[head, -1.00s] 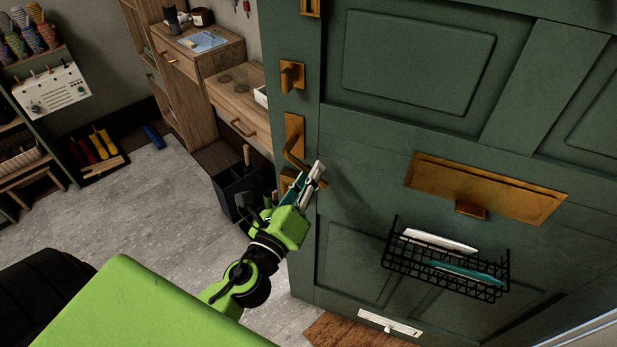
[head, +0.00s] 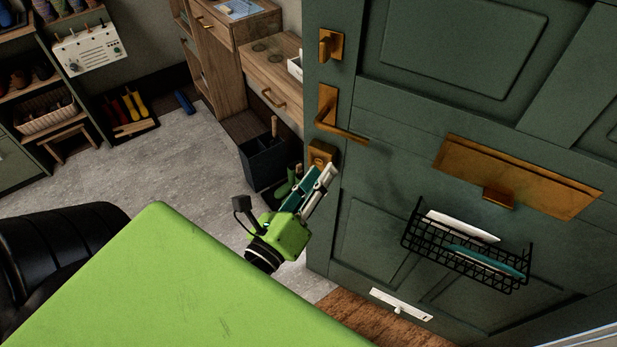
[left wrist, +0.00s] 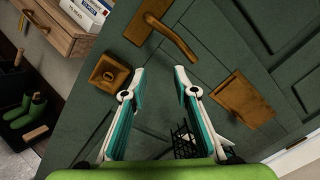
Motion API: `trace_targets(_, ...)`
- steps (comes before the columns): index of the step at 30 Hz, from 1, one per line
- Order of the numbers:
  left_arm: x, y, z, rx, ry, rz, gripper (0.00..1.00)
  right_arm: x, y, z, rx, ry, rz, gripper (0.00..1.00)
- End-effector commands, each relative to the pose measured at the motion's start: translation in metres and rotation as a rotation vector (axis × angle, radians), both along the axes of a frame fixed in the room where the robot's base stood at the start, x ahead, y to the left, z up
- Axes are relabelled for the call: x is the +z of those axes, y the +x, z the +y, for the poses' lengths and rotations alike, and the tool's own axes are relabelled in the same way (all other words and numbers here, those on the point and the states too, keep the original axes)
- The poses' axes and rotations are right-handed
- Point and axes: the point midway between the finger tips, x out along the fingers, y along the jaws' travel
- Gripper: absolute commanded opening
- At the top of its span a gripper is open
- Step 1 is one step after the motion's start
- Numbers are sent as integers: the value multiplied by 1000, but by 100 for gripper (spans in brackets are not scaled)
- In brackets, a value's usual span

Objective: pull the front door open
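The front door (head: 400,190) is dark green with brass fittings. Its free left edge stands in front of the drawers and floor, so it looks swung out; its frame is hidden. The brass lever handle (head: 343,128) sits on the left stile, below a brass latch (head: 330,45) and above a square brass lock plate (head: 321,153). My left gripper (head: 328,172) is just below the lever, by the lock plate. In the left wrist view its fingers (left wrist: 158,85) are apart with nothing between them; the lever (left wrist: 172,35) is beyond the tips, not touched. My right gripper is not in view.
A brass mail flap (head: 520,178) and a black wire basket (head: 410,240) with papers stick out from the door. Wooden drawers (head: 262,75) and a dark bin (head: 262,165) stand behind its left edge. A brown mat (head: 375,325) lies below. Grey floor (head: 190,180) is clear at left.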

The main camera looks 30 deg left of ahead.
Motion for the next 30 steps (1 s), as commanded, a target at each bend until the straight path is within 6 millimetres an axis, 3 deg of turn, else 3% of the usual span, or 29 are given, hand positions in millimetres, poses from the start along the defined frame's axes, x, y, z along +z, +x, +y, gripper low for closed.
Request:
trace_targets(7,-2,-33,-2,-5,2,2,27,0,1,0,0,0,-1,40)
trace_targets(18,-1,-39,-2,-3,0,-3,27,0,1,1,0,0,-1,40)
trace_targets(22,-10,-38,-1,-1,-11,13,0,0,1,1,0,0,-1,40)
trace_targets(26,-62,-35,7,20,-91,111,0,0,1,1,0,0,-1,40)
trace_targets(29,-135,-36,18,67,-221,249,0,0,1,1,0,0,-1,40)
trace_targets(30,-170,-39,23,94,-288,313,0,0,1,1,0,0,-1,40)
